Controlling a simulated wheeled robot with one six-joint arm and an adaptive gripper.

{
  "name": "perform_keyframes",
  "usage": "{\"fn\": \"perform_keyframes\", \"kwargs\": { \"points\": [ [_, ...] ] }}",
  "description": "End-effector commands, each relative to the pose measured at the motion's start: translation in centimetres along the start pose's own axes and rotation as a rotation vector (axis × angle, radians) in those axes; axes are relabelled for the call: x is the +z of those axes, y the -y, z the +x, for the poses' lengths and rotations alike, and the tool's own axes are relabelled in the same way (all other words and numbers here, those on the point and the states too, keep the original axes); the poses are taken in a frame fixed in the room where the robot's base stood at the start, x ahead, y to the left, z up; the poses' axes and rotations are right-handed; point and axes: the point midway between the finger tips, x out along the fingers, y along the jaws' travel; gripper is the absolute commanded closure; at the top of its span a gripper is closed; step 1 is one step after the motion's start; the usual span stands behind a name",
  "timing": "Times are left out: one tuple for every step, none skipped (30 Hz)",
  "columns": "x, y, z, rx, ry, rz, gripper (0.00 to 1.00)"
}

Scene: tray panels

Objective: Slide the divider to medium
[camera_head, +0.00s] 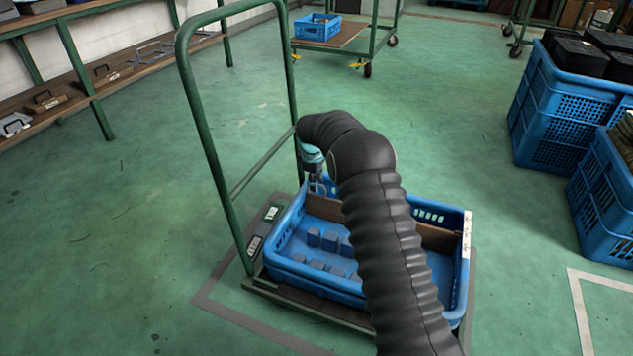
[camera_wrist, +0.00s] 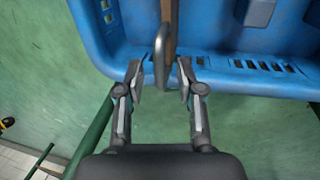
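The blue tray (camera_head: 283,262) sits on a green-framed cart, and part of its rim shows in the wrist view (camera_wrist: 100,45). A brown divider (camera_head: 437,238) stands across the tray, and my arm hides its middle. In the wrist view the divider (camera_wrist: 169,20) is seen edge-on, with a grey handle-like end piece (camera_wrist: 161,62) near the rim. My gripper (camera_wrist: 160,78) is open, with one finger on each side of that end piece and gaps visible. In the head view my gripper (camera_head: 317,183) is at the tray's far end, partly hidden.
Several grey-blue blocks (camera_head: 322,239) stand in the tray's near part. A white label strip (camera_head: 467,235) with unreadable marks is on the tray's right rim. The cart's green upright handle (camera_head: 205,140) rises at left. Blue crates (camera_head: 560,115) stand at right, with clear floor between.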

Motion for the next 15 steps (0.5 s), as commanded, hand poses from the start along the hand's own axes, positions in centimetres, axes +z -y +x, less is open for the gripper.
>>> {"fn": "perform_keyframes", "kwargs": {
  "points": [
    [0.01,-0.02,0.04,0.0,0.0,0.0,0.63],
    [0.01,-0.01,0.04,0.0,0.0,0.0,0.63],
    [0.01,-0.02,0.03,0.0,0.0,0.0,0.63],
    [0.01,-0.02,0.03,0.0,0.0,0.0,0.63],
    [0.01,-0.01,0.03,0.0,0.0,0.0,0.63],
    [0.01,-0.02,0.03,0.0,0.0,0.0,0.63],
    [0.02,-0.01,0.02,0.0,0.0,0.0,0.68],
    [0.02,-0.01,0.03,0.0,0.0,0.0,0.75],
    [0.02,-0.01,0.02,0.0,0.0,0.0,0.85],
    [0.02,-0.01,0.02,0.0,0.0,0.0,0.93],
    [0.02,-0.01,0.02,0.0,0.0,0.0,1.0],
    [0.02,-0.01,0.02,0.0,0.0,0.0,1.0],
    [0.02,-0.01,0.02,0.0,0.0,0.0,1.0],
    [0.02,-0.01,0.02,0.0,0.0,0.0,1.0],
    [0.02,-0.01,0.02,0.0,0.0,0.0,1.0]
  ]
}}
